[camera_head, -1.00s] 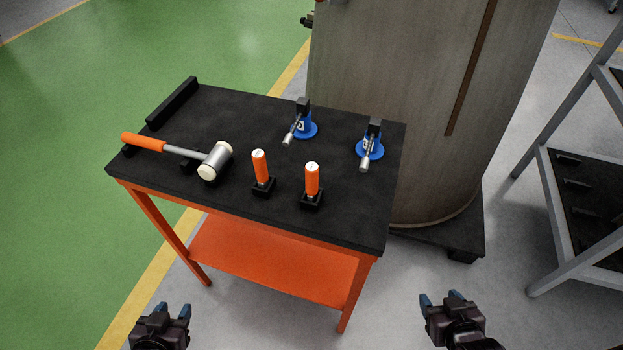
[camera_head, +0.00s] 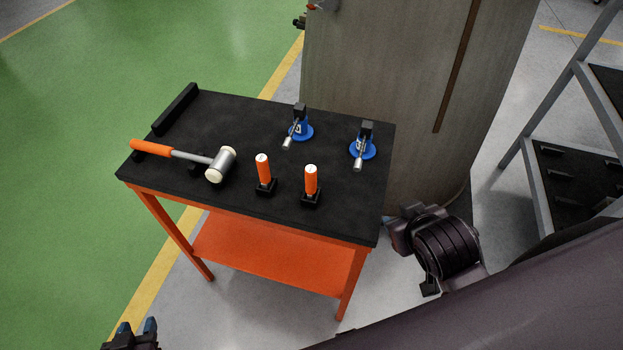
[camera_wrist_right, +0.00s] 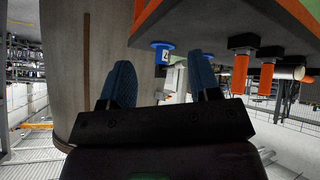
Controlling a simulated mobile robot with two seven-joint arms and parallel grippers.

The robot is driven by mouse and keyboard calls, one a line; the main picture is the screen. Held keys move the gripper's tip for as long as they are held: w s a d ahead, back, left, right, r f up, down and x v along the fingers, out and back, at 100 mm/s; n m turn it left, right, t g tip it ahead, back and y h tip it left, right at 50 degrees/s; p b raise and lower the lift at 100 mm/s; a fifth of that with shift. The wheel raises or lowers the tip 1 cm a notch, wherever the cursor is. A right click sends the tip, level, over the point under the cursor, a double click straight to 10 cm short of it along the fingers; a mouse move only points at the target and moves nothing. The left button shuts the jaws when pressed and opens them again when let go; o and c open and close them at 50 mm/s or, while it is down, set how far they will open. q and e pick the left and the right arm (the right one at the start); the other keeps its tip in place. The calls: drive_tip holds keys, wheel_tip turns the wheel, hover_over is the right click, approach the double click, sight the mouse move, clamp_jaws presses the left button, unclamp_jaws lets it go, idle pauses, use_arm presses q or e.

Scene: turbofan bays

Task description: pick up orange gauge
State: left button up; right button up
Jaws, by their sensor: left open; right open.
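Two orange gauges, a left one (camera_head: 263,168) and a right one (camera_head: 311,180), stand upright in small black holders near the table's front edge. In the right wrist view, which looks upside down, they show at the right (camera_wrist_right: 240,75) (camera_wrist_right: 266,79). My left gripper (camera_head: 134,328) is open and empty at the bottom left, below the table, partly cut off. My right gripper (camera_wrist_right: 162,78) is open and empty, with blue fingers spread. Its fingers are not clear in the head view, where my right arm comes in beside the table's right end. Both grippers are apart from the gauges.
The black table (camera_head: 225,115) has an orange frame and lower shelf (camera_head: 270,258). It also holds a mallet (camera_head: 190,156) and two blue-based tools (camera_head: 300,130) (camera_head: 362,149). A large grey cylinder (camera_head: 385,90) stands behind. A rack (camera_head: 540,170) is at right.

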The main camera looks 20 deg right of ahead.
drive_tip(key=w+a+r+n+t+y, duration=0.4)
drive_tip(key=w+a+r+n+t, duration=0.3)
drive_tip(key=w+r+t, duration=0.55)
drive_tip(key=s+a+r+n+g+y, duration=0.1)
drive_tip(key=a+r+n+g+y, duration=0.5)
drive_tip(key=a+n+y, duration=0.4)
drive_tip(key=s+a+r+n+g+y, duration=0.1)
drive_tip(key=a+r+n+g+y, duration=0.2)
drive_tip(key=a+n+g+y, duration=0.8)
drive_tip(key=n+g+h, duration=0.4)
drive_tip(key=n+h, duration=0.6)
drive_tip(key=h, duration=1.2)
hover_over(311, 180)
drive_tip(key=w, duration=0.1)
drive_tip(key=f, duration=0.8)
drive_tip(key=a+f, duration=0.1)
drive_tip(key=f, duration=0.4)
drive_tip(key=shift+w+d+h, duration=0.15)
drive_tip(key=shift+d+h, duration=0.2)
drive_tip(key=shift+h, duration=0.05)
drive_tip(key=shift+f, duration=0.25)
wheel_tip(311, 180, down, 5)
drive_tip(key=shift+r, duration=0.1)
drive_tip(key=shift+d+f, duration=0.15)
drive_tip(key=shift+f, duration=1.2)
drive_tip(key=shift+d+f, duration=0.15)
drive_tip(key=shift+f, duration=1.2)
clamp_jaws()
